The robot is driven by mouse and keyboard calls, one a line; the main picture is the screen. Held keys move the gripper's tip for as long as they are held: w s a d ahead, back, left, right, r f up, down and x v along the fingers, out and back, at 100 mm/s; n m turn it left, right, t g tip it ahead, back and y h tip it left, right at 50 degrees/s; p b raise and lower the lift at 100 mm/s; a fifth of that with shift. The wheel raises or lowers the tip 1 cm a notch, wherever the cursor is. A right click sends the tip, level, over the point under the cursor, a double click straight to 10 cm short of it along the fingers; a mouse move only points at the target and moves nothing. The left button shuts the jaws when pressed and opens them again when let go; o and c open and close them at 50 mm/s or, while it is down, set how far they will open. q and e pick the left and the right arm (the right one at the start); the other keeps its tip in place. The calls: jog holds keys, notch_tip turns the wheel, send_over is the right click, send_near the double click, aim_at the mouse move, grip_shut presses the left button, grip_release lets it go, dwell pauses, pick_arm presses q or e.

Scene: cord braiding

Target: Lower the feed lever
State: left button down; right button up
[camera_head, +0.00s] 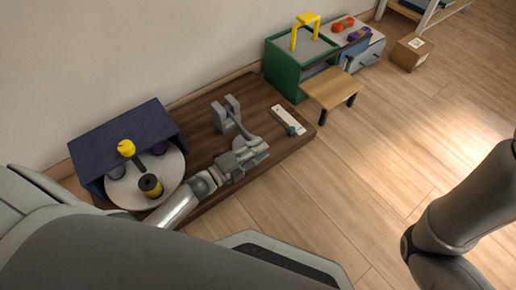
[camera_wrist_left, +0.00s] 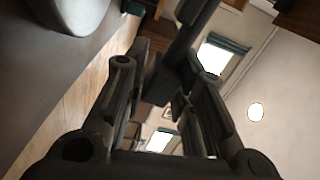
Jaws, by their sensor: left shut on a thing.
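The feed lever (camera_head: 243,129) is a grey arm running from a grey upright bracket (camera_head: 227,113) on the dark wooden board. It slopes down toward the front right, to my left gripper (camera_head: 257,149). My left gripper is shut on the lever near its free end, low over the board. In the left wrist view a dark bar (camera_wrist_left: 187,42) stands between the two fingers, partly hidden by them. My right arm shows at the right edge of the head view, but its gripper is out of view.
A white strip (camera_head: 287,117) lies right on the board (camera_head: 190,104). Beyond are a green box (camera_head: 287,80) and small wooden table (camera_head: 331,89).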

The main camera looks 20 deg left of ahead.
pick_arm(q)
jog(key=shift+a+f, duration=0.2)
jog(key=shift+f, duration=0.05)
jog(key=c, duration=1.3)
grip_release()
jog(key=shift+c, duration=0.2)
jog(key=shift+r, duration=0.1)
jog(key=shift+s, duration=0.1)
jog(key=v, duration=1.2)
jog(key=shift+d, duration=0.1)
